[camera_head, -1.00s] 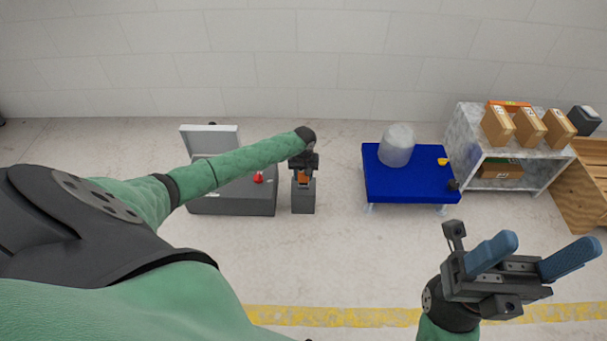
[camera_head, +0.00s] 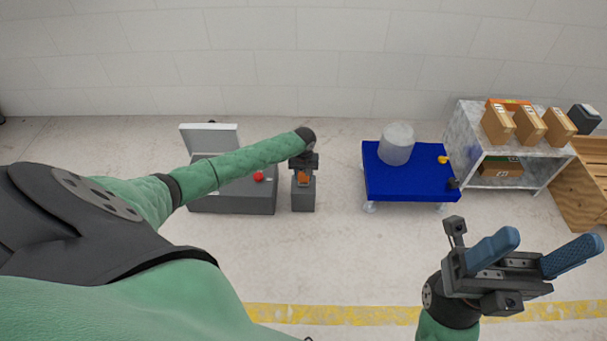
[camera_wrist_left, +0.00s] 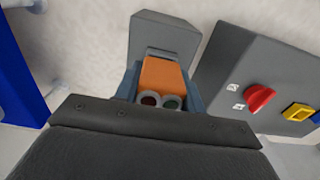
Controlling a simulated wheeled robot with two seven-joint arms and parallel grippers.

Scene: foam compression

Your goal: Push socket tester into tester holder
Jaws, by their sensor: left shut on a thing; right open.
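The orange socket tester (camera_head: 304,177) is at the top of the grey tester holder (camera_head: 303,197) in the head view. In the left wrist view the orange tester (camera_wrist_left: 163,75), with two round ends facing the camera, lies between the blue fingers of my left gripper (camera_wrist_left: 160,92). The grey holder (camera_wrist_left: 163,33) is right beyond it. My left gripper (camera_head: 303,170) is shut on the tester. How deep the tester sits in the holder is hidden. My right gripper (camera_head: 528,258) is open and empty, over bare floor at the lower right.
A grey box (camera_head: 232,202) with a raised lid and a red knob (camera_head: 258,176) stands just left of the holder. A blue cart (camera_head: 405,185) with a translucent bucket (camera_head: 397,144) stands to the right. A shelf (camera_head: 462,128) with cartons is at far right.

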